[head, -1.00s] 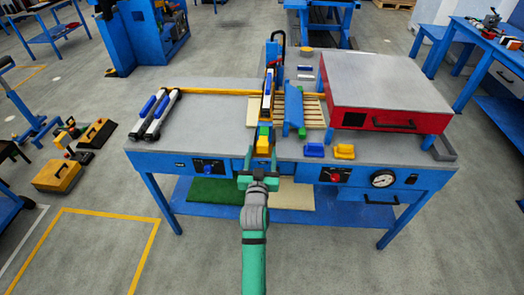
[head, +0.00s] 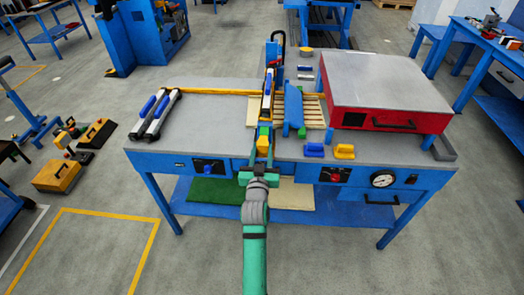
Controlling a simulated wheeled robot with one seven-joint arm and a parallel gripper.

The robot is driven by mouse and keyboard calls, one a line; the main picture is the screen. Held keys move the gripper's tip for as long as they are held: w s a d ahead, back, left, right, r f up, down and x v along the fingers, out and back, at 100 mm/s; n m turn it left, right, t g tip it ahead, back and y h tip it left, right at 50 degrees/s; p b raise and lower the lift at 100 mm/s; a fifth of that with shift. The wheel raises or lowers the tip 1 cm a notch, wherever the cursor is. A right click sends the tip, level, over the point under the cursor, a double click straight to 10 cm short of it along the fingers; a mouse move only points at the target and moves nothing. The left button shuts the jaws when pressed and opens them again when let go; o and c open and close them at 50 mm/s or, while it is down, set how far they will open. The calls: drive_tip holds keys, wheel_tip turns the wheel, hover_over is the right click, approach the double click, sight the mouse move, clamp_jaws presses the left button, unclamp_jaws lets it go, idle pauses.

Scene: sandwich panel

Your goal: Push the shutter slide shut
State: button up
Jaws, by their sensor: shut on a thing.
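My gripper (head: 264,148) reaches over the front edge of the blue workbench, pointing away from me. Its jaws are shut on a small yellow-and-green block (head: 264,131) at the near end of the upright blue-and-white piece (head: 267,84). My fingers partly hide the block and the bench top under it. A blue plate (head: 293,108) stands just to the right, over slatted wooden boards (head: 314,112). I cannot tell for certain which part is the shutter slide or how far it is closed.
A red box with a grey lid (head: 385,85) fills the bench's right side. Two blue-and-white bars (head: 157,113) lie at left. Small blue (head: 314,150) and yellow (head: 344,152) blocks sit near the front edge. The bench's front left top is clear.

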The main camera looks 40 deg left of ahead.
sight(263, 142)
drive_tip(key=shift+x, duration=2.25)
drive_tip(key=o, duration=0.9)
drive_tip(key=shift+a, duration=0.1)
drive_tip(key=shift+s, duration=0.1)
drive_tip(key=shift+v, duration=4.5)
